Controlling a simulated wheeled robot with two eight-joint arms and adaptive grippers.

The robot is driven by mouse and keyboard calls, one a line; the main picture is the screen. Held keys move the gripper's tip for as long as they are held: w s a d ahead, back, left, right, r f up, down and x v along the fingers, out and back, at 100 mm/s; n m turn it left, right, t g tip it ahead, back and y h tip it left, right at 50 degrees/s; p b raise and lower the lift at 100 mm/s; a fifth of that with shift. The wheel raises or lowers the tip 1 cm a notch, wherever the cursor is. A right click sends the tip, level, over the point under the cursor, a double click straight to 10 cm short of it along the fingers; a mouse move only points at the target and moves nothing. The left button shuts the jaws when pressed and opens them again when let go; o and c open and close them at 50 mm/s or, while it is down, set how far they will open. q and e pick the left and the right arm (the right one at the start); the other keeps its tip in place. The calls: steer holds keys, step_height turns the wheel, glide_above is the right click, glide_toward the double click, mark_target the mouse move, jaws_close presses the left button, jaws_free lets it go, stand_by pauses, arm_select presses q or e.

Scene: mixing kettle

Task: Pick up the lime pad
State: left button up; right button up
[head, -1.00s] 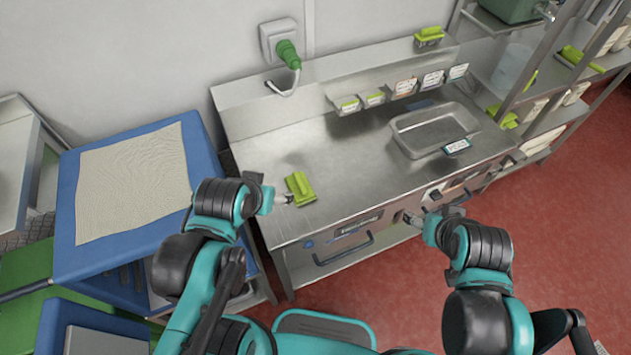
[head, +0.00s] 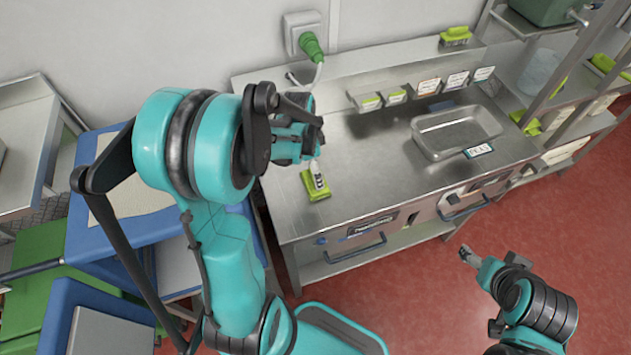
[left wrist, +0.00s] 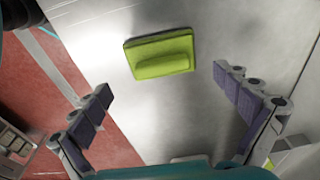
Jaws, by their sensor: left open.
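The lime pad (head: 313,188) lies on the steel counter near its left front corner. It has a flat base and a raised grip bar, seen whole in the left wrist view (left wrist: 160,54). My left gripper (head: 318,178) is above the pad and hides part of it in the head view. In the left wrist view its two fingers (left wrist: 165,95) are spread wide, with the pad beyond them and nothing between the tips. My right gripper (head: 466,252) is away from the counter, over the red floor; its fingers are too small to read.
The steel counter (head: 375,150) holds a metal tray (head: 455,132) at the right. Small labelled bins (head: 396,96) line its back ledge, and another lime pad (head: 455,36) is on the ledge above. A blue-edged table (head: 84,245) stands left. The counter's middle is clear.

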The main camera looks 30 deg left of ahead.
arm_select(q)
steer(key=f, duration=0.2)
steer(key=f+b, duration=0.1)
steer(key=f, duration=0.1)
steer(key=w+f+b, duration=0.1)
steer(key=f, duration=0.1)
steer(key=shift+d, duration=0.25)
steer(key=c, duration=1.1)
